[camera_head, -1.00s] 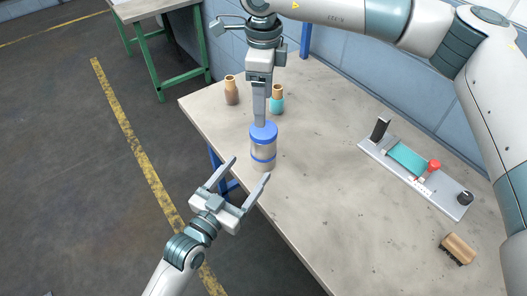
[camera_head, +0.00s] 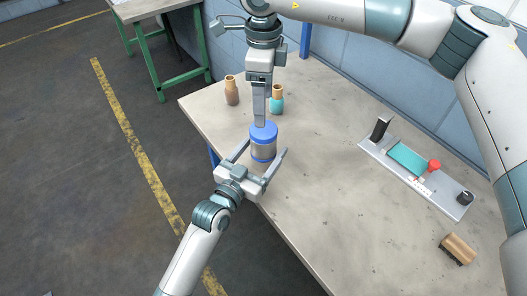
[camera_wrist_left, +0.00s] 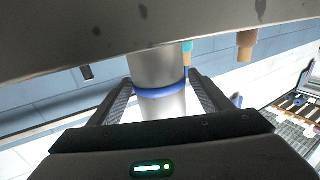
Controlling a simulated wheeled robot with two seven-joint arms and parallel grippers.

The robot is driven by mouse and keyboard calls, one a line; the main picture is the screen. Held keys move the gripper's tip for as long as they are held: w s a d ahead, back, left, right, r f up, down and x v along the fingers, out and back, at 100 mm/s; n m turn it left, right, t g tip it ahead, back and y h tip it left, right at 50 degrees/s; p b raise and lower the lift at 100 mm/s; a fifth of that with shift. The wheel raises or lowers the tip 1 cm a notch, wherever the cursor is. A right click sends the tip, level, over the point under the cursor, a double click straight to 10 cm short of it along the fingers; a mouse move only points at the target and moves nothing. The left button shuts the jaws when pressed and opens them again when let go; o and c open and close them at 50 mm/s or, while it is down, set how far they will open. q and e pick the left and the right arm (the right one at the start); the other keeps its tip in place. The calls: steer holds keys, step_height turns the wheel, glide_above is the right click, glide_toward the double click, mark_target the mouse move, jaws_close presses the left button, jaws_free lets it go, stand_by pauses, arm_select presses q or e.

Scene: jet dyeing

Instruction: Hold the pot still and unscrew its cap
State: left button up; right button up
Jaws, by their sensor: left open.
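The pot (camera_head: 264,146), grey with a blue band and a blue cap (camera_head: 263,131), stands upright near the table's left edge. My left gripper (camera_head: 266,150) is open, with one finger on each side of the pot's body. In the left wrist view the pot (camera_wrist_left: 158,104) shows between the two fingers, with gaps still visible beside it. My right gripper (camera_head: 260,122) points straight down from above, its tip at the cap. Its fingers line up in this view, so their opening and any contact with the cap are hidden.
A brown bottle (camera_head: 231,91) and a teal bottle (camera_head: 277,101) stand behind the pot. A plate device with a red knob (camera_head: 433,165) and a wooden-topped block (camera_head: 458,248) are at the right. The table's (camera_head: 330,215) middle is clear.

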arm_select(q)
steer(key=shift+c, duration=0.5)
jaws_close()
arm_select(e)
steer(key=m, duration=1.6)
steer(key=shift+m, duration=0.4)
steer(key=m, duration=0.5)
steer(key=shift+m, duration=0.3)
steer(key=shift+f, duration=0.1)
steer(key=shift+f, duration=3.9)
